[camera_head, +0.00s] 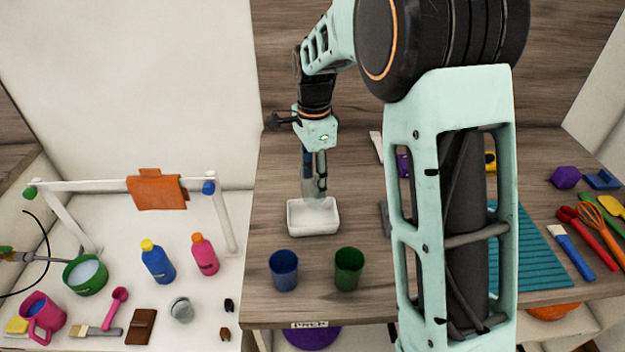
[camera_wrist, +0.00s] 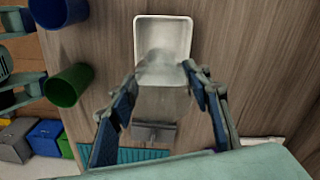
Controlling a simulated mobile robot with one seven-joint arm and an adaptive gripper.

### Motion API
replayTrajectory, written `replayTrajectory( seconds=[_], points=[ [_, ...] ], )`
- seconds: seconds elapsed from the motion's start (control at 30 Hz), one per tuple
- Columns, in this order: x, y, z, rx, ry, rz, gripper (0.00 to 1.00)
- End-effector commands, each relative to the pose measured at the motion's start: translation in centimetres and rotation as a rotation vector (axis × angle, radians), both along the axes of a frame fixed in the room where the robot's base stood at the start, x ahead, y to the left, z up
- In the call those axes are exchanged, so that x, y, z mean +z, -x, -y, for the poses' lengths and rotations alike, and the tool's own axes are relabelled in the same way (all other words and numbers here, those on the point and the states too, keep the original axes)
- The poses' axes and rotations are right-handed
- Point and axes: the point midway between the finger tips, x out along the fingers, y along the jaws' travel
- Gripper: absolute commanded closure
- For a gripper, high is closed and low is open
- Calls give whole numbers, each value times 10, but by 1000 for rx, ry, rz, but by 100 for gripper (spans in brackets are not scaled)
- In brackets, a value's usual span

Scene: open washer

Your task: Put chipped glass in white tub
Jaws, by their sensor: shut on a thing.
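The white tub (camera_head: 315,229) sits on the wooden worktop, left of my arm in the head view; it also shows at the top of the wrist view (camera_wrist: 140,40). My gripper (camera_head: 315,172) points down just above the tub's back side. It is shut on a clear, see-through glass (camera_head: 313,188). In the wrist view the glass (camera_wrist: 162,73) shows faintly between the two fingertips and overlaps the tub's near end. I cannot tell a chip on it, nor whether its lower end touches the tub.
A blue cup (camera_head: 284,269) and a green cup (camera_head: 348,268) stand in front of the tub. A teal mat (camera_head: 540,255) and several utensils lie to the right. A lower white surface at left holds bottles (camera_head: 158,262), a green bowl (camera_head: 86,274) and a rack with an orange cloth (camera_head: 157,190).

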Motion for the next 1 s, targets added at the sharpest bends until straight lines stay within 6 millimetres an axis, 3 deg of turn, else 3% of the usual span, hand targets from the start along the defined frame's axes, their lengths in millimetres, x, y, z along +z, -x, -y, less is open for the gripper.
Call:
replayTrajectory(
  seconds=[0.53,1.0],
  points=[
    [0,-1,0,-3,0,0,85],
    [-50,-1,0,-3,0,0,85]
  ],
)
